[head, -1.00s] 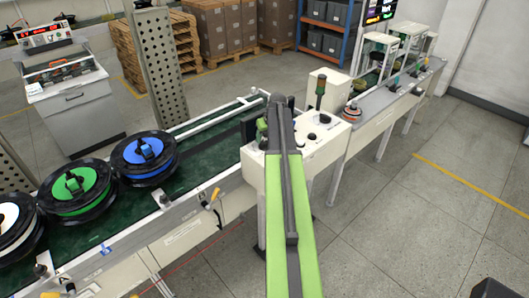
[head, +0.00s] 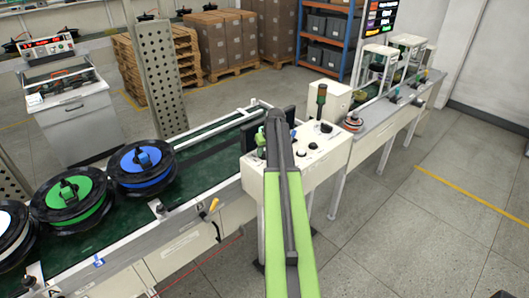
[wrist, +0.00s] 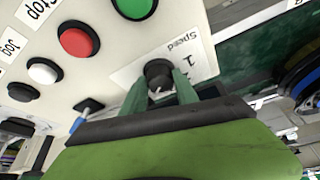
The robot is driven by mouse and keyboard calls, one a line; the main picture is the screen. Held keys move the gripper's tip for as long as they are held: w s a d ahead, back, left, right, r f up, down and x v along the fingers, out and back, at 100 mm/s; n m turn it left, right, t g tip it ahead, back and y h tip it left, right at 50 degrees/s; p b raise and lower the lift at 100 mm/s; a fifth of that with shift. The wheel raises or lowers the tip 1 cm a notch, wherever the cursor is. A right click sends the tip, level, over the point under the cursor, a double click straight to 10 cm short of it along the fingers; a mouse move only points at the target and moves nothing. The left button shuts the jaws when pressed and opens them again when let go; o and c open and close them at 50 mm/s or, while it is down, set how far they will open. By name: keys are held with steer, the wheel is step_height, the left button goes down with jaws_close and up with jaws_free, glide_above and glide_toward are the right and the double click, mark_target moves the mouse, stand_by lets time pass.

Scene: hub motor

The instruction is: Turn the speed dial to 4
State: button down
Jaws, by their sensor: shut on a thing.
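The speed dial (wrist: 158,74) is a dark round knob on the cream control panel, seen in the wrist view beside a white label (wrist: 180,50) that reads "Speed". A number shows next to the knob, partly covered by my gripper. My gripper (wrist: 160,92) has its two green fingers on either side of the knob and is shut on it. A light mark shows on the knob's near side, but the setting it points to cannot be read. In the head view my arm hides the dial, and the control panel (head: 318,153) shows to its right.
In the wrist view a red button (wrist: 79,41), a green button (wrist: 134,4) and a white button (wrist: 43,71) sit near the dial. In the head view, black reels with a blue one (head: 142,166) and a green one (head: 72,203) stand on the conveyor (head: 195,165) at left.

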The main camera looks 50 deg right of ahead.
steer(key=shift+d+n+y, duration=0.1)
steer(key=shift+n+y, duration=0.3)
steer(key=shift+n, duration=0.8)
steer(key=c, duration=0.9)
jaws_free()
steer(key=shift+c, duration=0.2)
steer(key=p+v, duration=1.6)
steer(key=v, duration=0.1)
steer(key=shift+s, duration=0.3)
steer(key=shift+r, duration=0.1)
